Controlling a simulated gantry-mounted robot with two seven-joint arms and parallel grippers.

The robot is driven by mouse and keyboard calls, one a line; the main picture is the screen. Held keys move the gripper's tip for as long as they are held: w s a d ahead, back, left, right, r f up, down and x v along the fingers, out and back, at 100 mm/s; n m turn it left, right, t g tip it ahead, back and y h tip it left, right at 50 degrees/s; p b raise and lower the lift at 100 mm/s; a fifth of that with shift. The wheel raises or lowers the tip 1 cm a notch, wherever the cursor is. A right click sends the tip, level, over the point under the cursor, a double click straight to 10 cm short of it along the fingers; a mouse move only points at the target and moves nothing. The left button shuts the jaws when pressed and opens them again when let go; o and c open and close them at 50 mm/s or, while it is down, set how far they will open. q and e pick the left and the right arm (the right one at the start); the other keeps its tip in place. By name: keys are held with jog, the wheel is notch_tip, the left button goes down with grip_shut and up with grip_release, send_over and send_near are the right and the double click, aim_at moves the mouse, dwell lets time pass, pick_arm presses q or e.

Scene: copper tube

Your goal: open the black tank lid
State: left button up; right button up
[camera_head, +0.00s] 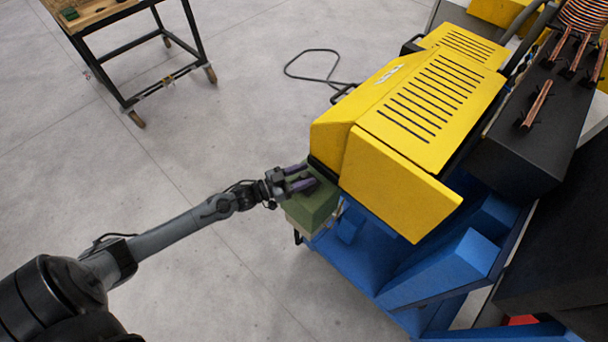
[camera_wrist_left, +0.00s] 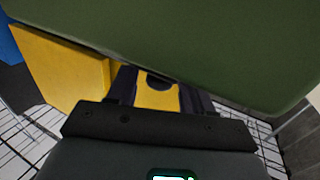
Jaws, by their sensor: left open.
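The green tank (camera_head: 312,206) sits at the near left end of the yellow machine. My left gripper (camera_head: 309,175) is over the top of the tank, with its two fingers apart. In the left wrist view the green tank (camera_wrist_left: 220,45) fills the upper part. A dark rounded piece, probably the black lid (camera_wrist_left: 158,82), shows between the fingers of my left gripper (camera_wrist_left: 158,88), partly cut off by the tank's edge. I cannot tell whether the fingers touch it. In the head view the lid is not clearly distinguishable. My right gripper is not in view.
The yellow machine cover (camera_head: 400,185) stands close to the right of my left gripper, above a blue frame (camera_head: 440,270). Copper tubes (camera_head: 537,103) lie on a black block at the upper right. A wooden-topped cart (camera_head: 100,18) is at the upper left. The floor between is mostly clear.

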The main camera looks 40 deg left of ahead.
pick_arm(q)
jog(key=shift+w+d, duration=0.15)
jog(key=shift+w, duration=0.05)
jog(key=shift+c, duration=0.5)
grip_shut()
jog(key=shift+r, duration=0.1)
